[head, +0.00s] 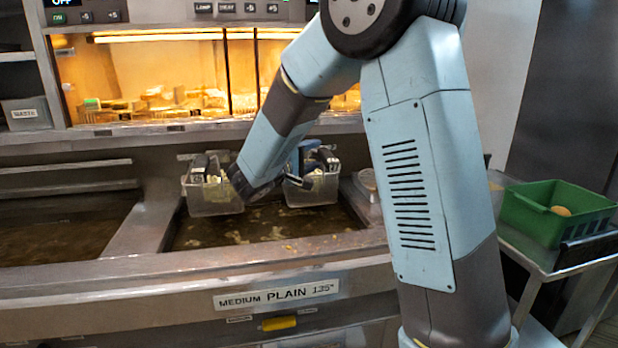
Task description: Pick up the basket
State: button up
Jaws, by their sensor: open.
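Two small pale baskets with dark handle parts sit side by side at the back of the right fryer vat. The left basket (213,200) is just left of my wrist, which covers its right edge. The right basket (312,192) is just right of my wrist. My gripper (318,160) is at the top of the right basket, by its dark handle. It is open, but its fingers are small and partly hidden, so I cannot tell whether they are around the handle or touching it.
The vat (270,228) holds brown oil with floating bits. A lit cabinet of fried food (160,95) is behind it. A green crate (540,215) stands on a metal cart at right. Another oil vat (60,230) is at left.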

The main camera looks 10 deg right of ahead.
aim_at(319, 155)
jog(key=shift+f+x, duration=0.2)
jog(key=shift+x, duration=1.1)
jog(key=shift+f+x, duration=0.15)
jog(key=shift+x, duration=1.2)
grip_shut()
